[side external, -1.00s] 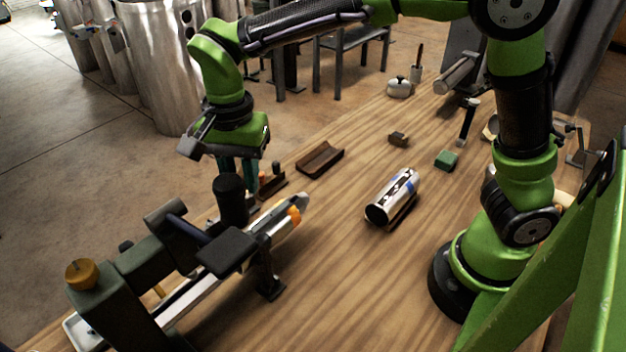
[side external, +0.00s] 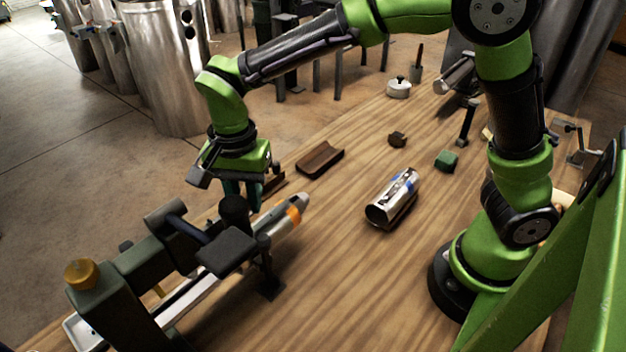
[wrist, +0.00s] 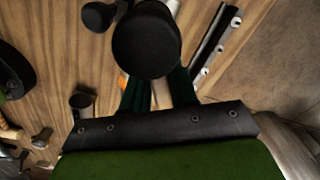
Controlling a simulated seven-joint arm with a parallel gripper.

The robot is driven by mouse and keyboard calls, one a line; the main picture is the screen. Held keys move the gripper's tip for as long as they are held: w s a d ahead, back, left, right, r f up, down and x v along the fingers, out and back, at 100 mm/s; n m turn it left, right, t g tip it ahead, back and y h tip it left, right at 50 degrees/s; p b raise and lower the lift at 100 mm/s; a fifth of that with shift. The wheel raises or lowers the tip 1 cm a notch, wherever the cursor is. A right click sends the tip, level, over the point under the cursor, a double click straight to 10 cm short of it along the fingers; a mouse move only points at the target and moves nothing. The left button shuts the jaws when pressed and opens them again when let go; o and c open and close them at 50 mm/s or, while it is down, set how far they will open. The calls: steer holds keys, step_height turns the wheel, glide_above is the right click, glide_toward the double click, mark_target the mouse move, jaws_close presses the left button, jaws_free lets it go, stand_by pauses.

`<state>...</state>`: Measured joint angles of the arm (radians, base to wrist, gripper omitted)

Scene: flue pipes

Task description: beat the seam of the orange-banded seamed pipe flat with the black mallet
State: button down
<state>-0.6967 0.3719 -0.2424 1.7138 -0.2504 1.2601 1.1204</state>
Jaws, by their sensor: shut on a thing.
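The orange-banded seamed pipe (side external: 283,221) lies along the bench stake, its orange band near the tapered grey tip. Its near part is hidden behind the black mallet and dark stand parts. My gripper (side external: 243,200) is shut on the black mallet (side external: 235,211), low over the pipe's left part. In the wrist view the mallet's round black head (wrist: 146,43) fills the top middle, in front of the fingers (wrist: 158,93). A sliver of orange (wrist: 123,82) shows beside it. I cannot tell whether the head touches the pipe or how the seam looks.
A blue-banded pipe (side external: 392,199) rests in a cradle mid-table. An empty brown cradle (side external: 320,159) lies behind. A green block (side external: 446,160), a small brown block (side external: 397,139) and a white lidded pot (side external: 398,88) stand farther back. A dark clamp stand (side external: 120,300) fills the front left.

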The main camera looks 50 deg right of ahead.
step_height(320, 180, up, 4)
steer(key=shift+r, duration=0.25)
steer(key=shift+w+f, duration=0.1)
steer(key=shift+f, duration=0.05)
step_height(320, 180, down, 5)
steer(key=shift+f, duration=0.15)
step_height(320, 180, up, 5)
steer(key=shift+r, duration=0.2)
steer(key=d+r, duration=0.4)
steer(key=shift+d, duration=0.35)
